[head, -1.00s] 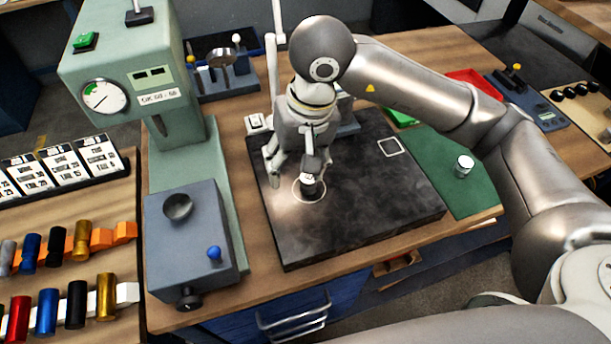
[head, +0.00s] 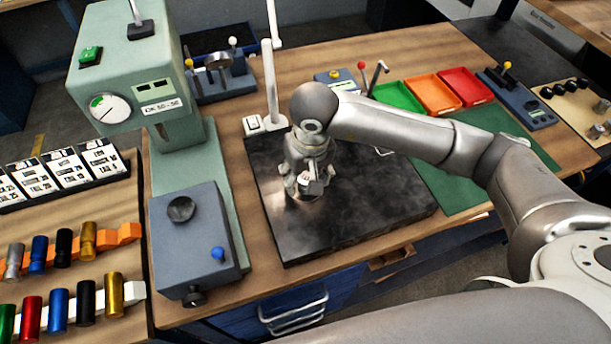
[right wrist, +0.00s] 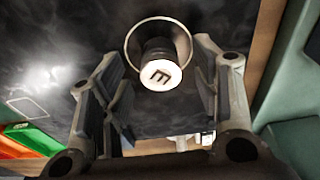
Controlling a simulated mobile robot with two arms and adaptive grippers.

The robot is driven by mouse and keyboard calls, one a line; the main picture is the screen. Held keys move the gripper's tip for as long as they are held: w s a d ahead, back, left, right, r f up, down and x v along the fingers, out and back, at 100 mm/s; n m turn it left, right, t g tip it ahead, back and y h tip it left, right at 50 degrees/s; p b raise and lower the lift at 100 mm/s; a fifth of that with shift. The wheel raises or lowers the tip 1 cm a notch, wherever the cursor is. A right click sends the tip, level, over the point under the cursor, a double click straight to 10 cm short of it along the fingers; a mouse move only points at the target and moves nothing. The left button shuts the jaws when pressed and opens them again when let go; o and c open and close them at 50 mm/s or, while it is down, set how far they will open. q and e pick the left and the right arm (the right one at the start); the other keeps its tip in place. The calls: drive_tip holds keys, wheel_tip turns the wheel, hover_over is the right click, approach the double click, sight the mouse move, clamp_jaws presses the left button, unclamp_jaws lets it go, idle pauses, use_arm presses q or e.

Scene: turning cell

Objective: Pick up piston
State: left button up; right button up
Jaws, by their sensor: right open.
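The piston (right wrist: 158,62), a dark cylinder with a pale round end face bearing a dark mark, stands inside a thin light ring on the black plate in the right wrist view. In the head view my right gripper (head: 304,186) is low over the left part of the black plate (head: 375,210) and hides the piston. In the right wrist view the fingers of my right gripper (right wrist: 158,82) are spread, one on each side of the piston, with gaps visible. The gripper is open and empty. My left gripper is out of view.
A green press (head: 130,65) and grey box (head: 195,240) stand left of the plate. Green (head: 399,97), orange (head: 432,94) and red (head: 465,86) trays lie behind my right arm. A white post (head: 270,85) stands close behind the gripper.

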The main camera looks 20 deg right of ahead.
drive_tip(key=shift+w+f, duration=0.1)
drive_tip(key=shift+f, duration=0.6)
drive_tip(key=c, duration=1.1)
drive_tip(key=shift+c, duration=0.3)
drive_tip(key=shift+r, duration=0.2)
